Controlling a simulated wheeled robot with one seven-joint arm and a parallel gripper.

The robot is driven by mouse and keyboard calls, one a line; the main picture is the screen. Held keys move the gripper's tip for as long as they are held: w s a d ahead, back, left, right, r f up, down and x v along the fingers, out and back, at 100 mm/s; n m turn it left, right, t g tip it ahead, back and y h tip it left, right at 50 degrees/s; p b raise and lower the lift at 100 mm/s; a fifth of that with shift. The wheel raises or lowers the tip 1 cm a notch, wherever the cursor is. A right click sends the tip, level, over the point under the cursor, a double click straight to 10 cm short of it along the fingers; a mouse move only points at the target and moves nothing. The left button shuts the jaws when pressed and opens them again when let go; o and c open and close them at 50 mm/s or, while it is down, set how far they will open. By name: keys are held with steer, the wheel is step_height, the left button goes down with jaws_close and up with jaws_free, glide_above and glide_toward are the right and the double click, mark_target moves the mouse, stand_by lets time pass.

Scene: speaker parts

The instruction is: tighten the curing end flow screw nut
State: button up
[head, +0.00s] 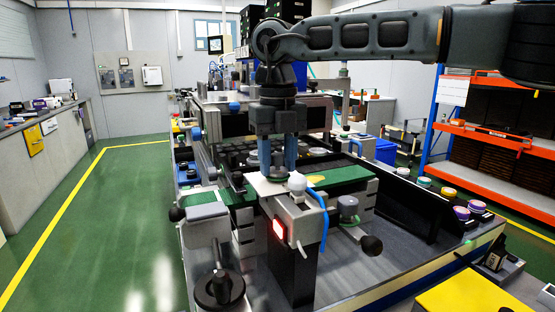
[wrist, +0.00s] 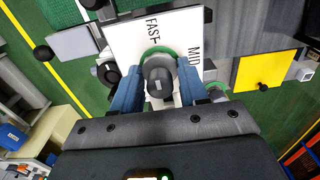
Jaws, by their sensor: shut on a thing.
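The flow screw nut is a dark grey knob (wrist: 158,82) with a green ring (wrist: 152,53) beside it, on a white plate (wrist: 128,40) marked FAST and MID in the wrist view. My gripper (wrist: 157,85) points at the plate, with one blue finger on each side of the knob, and is shut on it. In the head view my gripper (head: 278,168) hangs straight down over the white plate (head: 262,185). The knob is mostly hidden between the fingers there.
A red-lit box (head: 279,229) is just below. A green belt (head: 345,177) runs behind. Several coloured-lid jars (head: 448,191) line the right edge.

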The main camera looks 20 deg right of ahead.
steer(key=o, duration=1.1)
steer(key=shift+r, duration=0.1)
steer(key=shift+c, duration=0.2)
steer(key=shift+r, duration=3.9)
